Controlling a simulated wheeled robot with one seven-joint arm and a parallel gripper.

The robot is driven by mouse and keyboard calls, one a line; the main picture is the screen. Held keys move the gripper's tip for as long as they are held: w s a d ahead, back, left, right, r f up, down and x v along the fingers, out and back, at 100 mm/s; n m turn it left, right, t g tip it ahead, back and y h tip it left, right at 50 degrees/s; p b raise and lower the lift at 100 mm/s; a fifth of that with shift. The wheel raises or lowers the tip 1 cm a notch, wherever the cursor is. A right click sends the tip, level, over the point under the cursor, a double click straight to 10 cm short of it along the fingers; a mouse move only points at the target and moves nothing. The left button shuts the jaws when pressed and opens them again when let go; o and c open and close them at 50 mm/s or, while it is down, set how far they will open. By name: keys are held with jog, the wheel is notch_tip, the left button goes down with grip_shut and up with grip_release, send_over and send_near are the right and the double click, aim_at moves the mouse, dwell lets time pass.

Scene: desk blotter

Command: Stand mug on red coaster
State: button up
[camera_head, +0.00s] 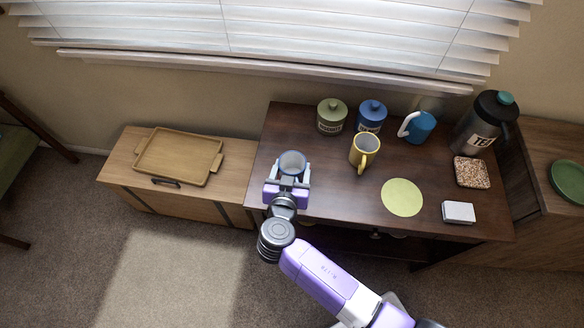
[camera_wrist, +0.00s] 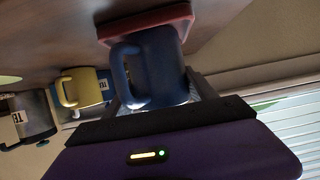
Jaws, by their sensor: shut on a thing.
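My gripper (camera_head: 289,172) is shut on a blue mug (camera_head: 292,160) at the left part of the dark desk. The mug also shows in the wrist view (camera_wrist: 158,78), between my fingers, with its handle to the left. That view is upside down. The red coaster (camera_wrist: 148,22) shows there right at the mug's base, so the mug is upright on it or just above it. I cannot tell whether they touch. In the head view the coaster is hidden by the mug and my gripper.
A yellow mug (camera_head: 365,150) stands to the right. Behind are a green canister (camera_head: 331,116), a blue canister (camera_head: 371,115) and a blue mug with white handle (camera_head: 421,127). A yellow-green round mat (camera_head: 402,197), speckled coaster (camera_head: 472,172), white box (camera_head: 458,212) and dark flask (camera_head: 482,128) are further right.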

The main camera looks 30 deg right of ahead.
jog(key=o, duration=1.7)
jog(key=shift+r+p, duration=0.25)
jog(key=shift+p, duration=0.15)
jog(key=b+v, duration=0.1)
jog(key=v, duration=1.1)
jog(key=shift+f, duration=0.25)
jog(key=s+d+f+n+y, duration=0.1)
jog(key=s+f+n+y, duration=0.2)
jog(key=s, duration=0.4)
jog(key=s+d+f+n+y, duration=0.2)
jog(key=s+f+n+y, duration=0.15)
jog(key=s, duration=0.35)
jog(key=s+d+r+t, duration=0.1)
jog(key=s+r, duration=0.2)
jog(key=r, duration=0.4)
jog(key=s+d+r+t+y, duration=0.1)
jog(key=s+r, duration=0.3)
jog(key=r, duration=0.3)
jog(key=s+d+r+t, duration=0.1)
jog(key=s+r+t, duration=0.1)
jog(key=s+r, duration=0.2)
jog(key=shift+s+d+r+n, duration=0.1)
jog(key=shift+d+r+n, duration=0.1)
jog(key=shift+r, duration=0.5)
jog(key=shift+s+d+r+n, duration=0.1)
jog(key=shift+r+n, duration=0.05)
jog(key=shift+r, duration=0.55)
